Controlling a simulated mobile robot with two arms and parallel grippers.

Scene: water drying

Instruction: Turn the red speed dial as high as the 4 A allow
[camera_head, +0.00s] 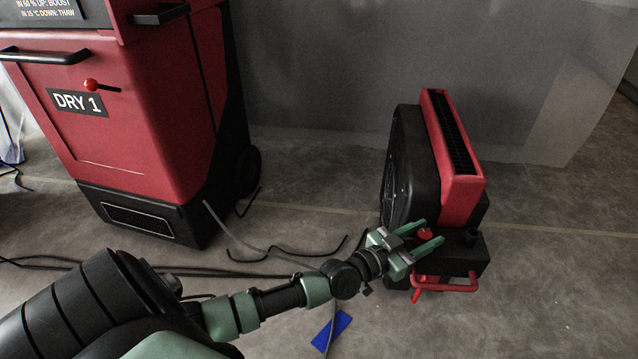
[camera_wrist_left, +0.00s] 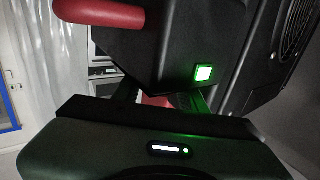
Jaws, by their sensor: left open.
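The red speed dial (camera_head: 425,233) is a small red knob on the black end of the red and black blower (camera_head: 462,190). My left gripper (camera_head: 432,232) is open, and its two green fingers point at that end with the dial between them. I cannot tell whether they touch it. In the left wrist view a red patch (camera_wrist_left: 155,100), likely the dial, shows between the green fingers, partly hidden by the gripper body. The dial's setting and any current reading cannot be read. My right gripper is not in view.
A green-lit square button (camera_wrist_left: 203,73) is on the black housing. A red bar handle (camera_head: 455,286) sticks out near my gripper. The red dryer "DRY 1" (camera_head: 135,135) stands at left. Cables (camera_head: 270,255) and a blue strip (camera_head: 332,331) lie on the floor.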

